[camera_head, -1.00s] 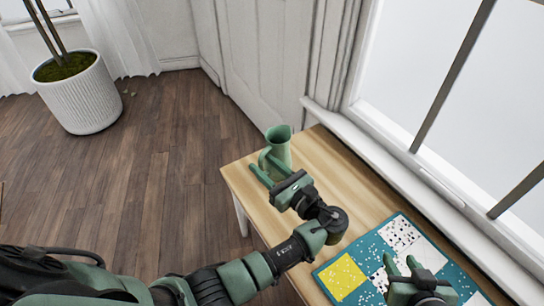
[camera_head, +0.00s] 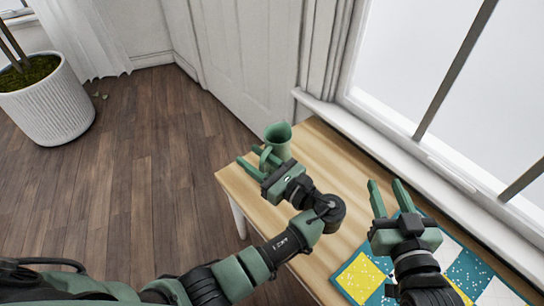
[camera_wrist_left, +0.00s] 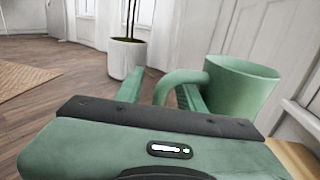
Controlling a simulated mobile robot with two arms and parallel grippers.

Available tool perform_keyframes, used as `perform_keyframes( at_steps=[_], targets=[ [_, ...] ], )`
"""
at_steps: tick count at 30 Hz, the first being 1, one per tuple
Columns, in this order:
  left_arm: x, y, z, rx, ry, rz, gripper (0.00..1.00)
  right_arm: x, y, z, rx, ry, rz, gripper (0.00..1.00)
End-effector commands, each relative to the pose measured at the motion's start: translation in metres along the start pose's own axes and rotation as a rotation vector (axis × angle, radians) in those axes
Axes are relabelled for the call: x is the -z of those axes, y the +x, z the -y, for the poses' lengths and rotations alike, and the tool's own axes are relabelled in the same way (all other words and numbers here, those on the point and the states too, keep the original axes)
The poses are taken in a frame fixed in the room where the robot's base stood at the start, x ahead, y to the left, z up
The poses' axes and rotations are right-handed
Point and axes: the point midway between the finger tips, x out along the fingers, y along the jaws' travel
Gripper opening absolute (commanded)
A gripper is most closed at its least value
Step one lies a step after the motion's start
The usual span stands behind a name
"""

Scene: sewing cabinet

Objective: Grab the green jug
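The green jug (camera_head: 279,141) stands upright on the far end of the wooden table, its handle towards my left gripper. In the left wrist view the jug (camera_wrist_left: 242,88) is at the right. My left gripper (camera_head: 248,154) is open at the handle, with its fingers apart. In the wrist view the handle's outer curve lies between the fingers, and the right finger shows through the handle's opening. I cannot tell whether they touch. The jug's lower part is partly hidden. My right gripper (camera_head: 385,182) is open and empty over the table's right side.
The wooden table (camera_head: 320,160) has bare top around the jug. A teal patchwork cloth (camera_head: 460,268) with yellow and white squares lies at its near right end. The window sill (camera_head: 400,153) runs along the right. A white potted plant (camera_head: 48,112) stands on the floor at left.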

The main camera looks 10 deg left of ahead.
Motion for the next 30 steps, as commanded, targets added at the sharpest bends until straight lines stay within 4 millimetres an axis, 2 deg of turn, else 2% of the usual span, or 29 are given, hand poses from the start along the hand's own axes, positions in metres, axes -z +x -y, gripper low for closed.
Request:
perform_keyframes(
  at_steps=[3, 7, 30],
  targets=[
    [0.0000, 0.0000, 0.0000, 0.000, 0.000, 0.000, 0.36, 0.0000, 0.0000, 0.0000, 0.000, 0.000, 0.001, 0.36],
    [0.0001, 0.0001, -0.0001, 0.000, 0.000, 0.000, 0.00, -0.0002, 0.0000, -0.0001, 0.000, 0.000, 0.001, 0.36],
    [0.0000, 0.0006, 0.0000, 0.000, -0.001, 0.000, 0.00, -0.0006, -0.0001, -0.0003, -0.001, 0.000, 0.003, 0.36]
  ],
)
